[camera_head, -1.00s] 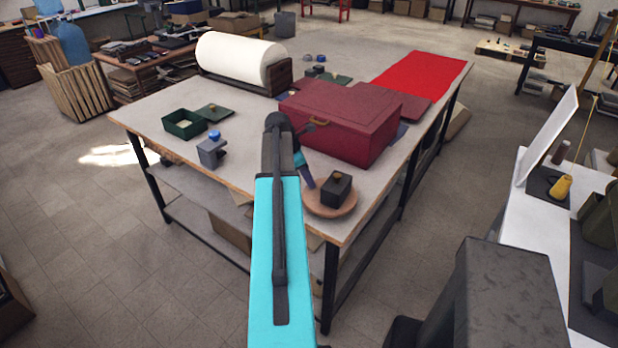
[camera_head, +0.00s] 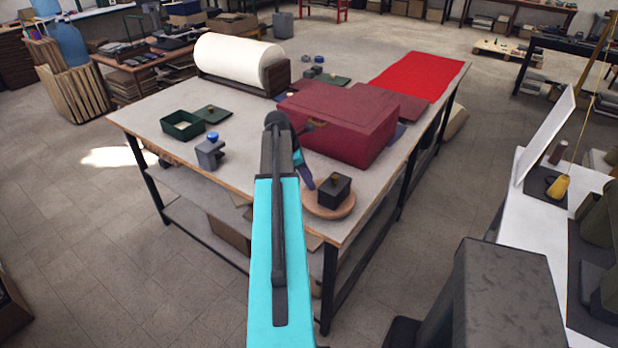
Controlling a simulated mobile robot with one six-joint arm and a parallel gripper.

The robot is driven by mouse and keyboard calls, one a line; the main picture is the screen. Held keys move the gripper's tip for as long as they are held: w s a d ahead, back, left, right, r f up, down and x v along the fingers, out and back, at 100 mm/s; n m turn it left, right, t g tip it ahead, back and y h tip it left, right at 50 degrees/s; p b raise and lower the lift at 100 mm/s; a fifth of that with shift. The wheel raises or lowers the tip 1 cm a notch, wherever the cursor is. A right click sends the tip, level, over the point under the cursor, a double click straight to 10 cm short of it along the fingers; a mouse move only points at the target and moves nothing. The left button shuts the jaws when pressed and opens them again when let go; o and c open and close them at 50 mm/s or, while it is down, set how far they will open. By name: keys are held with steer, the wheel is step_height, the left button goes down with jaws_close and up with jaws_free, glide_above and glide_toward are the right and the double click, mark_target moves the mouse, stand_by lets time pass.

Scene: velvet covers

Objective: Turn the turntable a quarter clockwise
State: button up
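The turntable is a round wooden disc (camera_head: 322,213) at the front right corner of the grey table (camera_head: 250,205). A dark box-shaped block (camera_head: 334,192) with a small brass-coloured knob sits on it. My gripper (camera_head: 306,179) is just left of the block, low over the disc's left edge. My arm hides most of the gripper, so its opening is not visible. I cannot tell whether it touches the block or the disc.
A large dark red box (camera_head: 340,125) stands close behind the turntable. A grey clamp-like piece with a blue knob (camera_head: 211,150), an open green box (camera_head: 182,126) and a white roll (camera_head: 238,62) are further left. The table's front edge is close to the disc.

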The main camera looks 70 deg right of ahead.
steer(key=shift+w+r, duration=0.15)
steer(key=shift+b+v, duration=0.4)
steer(key=shift+v, duration=0.4)
steer(key=b+v, duration=0.3)
steer(key=v, duration=0.8)
steer(key=shift+r, duration=0.4)
steer(key=shift+a, duration=0.1)
